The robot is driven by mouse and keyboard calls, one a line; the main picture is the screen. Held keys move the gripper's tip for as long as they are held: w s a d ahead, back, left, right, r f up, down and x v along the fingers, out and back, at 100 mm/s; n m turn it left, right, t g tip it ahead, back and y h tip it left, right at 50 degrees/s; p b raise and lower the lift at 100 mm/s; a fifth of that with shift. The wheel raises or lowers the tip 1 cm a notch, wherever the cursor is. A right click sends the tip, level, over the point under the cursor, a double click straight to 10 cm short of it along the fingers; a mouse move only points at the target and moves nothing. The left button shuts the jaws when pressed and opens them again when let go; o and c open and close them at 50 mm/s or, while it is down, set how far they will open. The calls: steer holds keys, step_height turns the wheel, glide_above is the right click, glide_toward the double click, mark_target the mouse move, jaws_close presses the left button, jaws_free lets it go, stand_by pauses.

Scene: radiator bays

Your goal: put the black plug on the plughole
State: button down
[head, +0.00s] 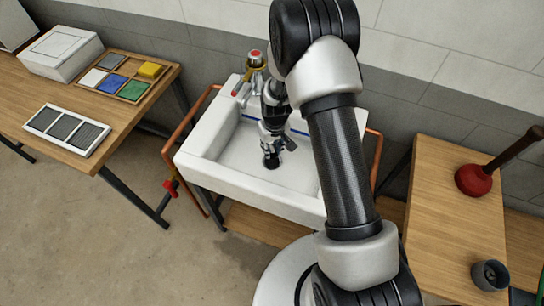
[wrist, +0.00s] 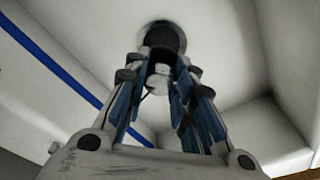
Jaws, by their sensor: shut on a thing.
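My gripper (head: 269,141) points down into the white sink (head: 225,169). The wrist view also shows my gripper (wrist: 160,68), its blue-padded fingers closed around a small pale knob-like part. The black plug (head: 271,163) shows as a dark disc just below the fingertips, near the basin floor. In the wrist view the dark round plug (wrist: 163,38) lies just beyond the fingertips, with a greyish rim around it. The plughole cannot be told apart from the plug, and I cannot tell whether the plug touches the floor or sits in the hole.
Copper pipes (head: 176,140) flank the sink. The left bench (head: 80,95) holds trays and a white box (head: 62,52). The right table (head: 440,200) holds a red plunger (head: 473,180) and a dark cup (head: 490,275).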

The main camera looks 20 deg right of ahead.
mark_target(272, 155)
steer(key=shift+f+b, duration=0.65)
steer(key=shift+f, duration=1.65)
steer(key=shift+f, duration=0.15)
steer(key=c, duration=1.3)
jaws_free()
steer(key=shift+c, duration=0.2)
